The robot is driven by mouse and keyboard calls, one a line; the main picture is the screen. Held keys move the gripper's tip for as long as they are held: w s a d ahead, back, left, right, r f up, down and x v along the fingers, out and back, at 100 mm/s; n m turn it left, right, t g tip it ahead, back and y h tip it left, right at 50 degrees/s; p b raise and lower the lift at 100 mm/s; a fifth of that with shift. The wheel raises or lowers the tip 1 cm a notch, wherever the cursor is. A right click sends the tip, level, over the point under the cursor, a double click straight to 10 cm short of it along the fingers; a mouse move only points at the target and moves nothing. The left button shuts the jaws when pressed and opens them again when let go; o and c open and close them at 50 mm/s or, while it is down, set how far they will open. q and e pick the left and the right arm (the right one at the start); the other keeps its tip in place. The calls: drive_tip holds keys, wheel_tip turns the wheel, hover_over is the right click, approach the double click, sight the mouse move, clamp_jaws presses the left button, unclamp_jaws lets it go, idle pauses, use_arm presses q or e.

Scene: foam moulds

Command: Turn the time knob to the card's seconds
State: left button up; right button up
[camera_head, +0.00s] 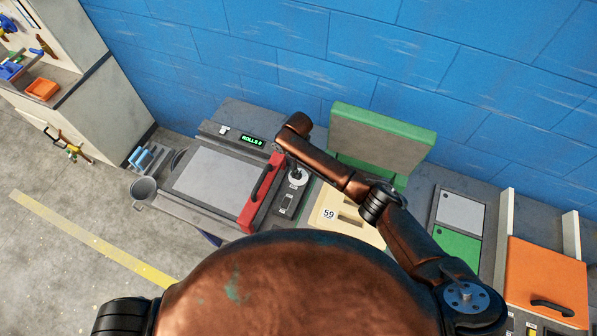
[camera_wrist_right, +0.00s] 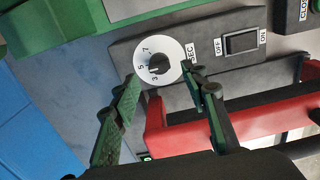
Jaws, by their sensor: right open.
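The time knob is a small dark knob on a white dial (camera_wrist_right: 158,64) marked 3, 5 and 7, beside a SEC label in the right wrist view. The dial (camera_head: 297,177) also shows in the head view, partly covered. My right gripper (camera_wrist_right: 163,76) is open, its fingertips either side of the dial's near part, with nothing held. I cannot tell whether they touch the panel. In the head view my right gripper (camera_head: 293,164) points down at the dial. The knob's exact setting is unclear. I see no card that clearly gives seconds. My left gripper is out of view.
A rocker switch (camera_wrist_right: 241,42) marked OFF and ON sits beside the dial. A red bar with a black handle (camera_head: 262,181) edges the grey press. A green display (camera_head: 252,141) reads ROLLS 8. A cream block (camera_head: 345,222) bears 59. A green lid (camera_head: 380,140) stands behind.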

wheel_tip(320, 180, up, 7)
drive_tip(key=shift+r, duration=0.15)
idle(0.6)
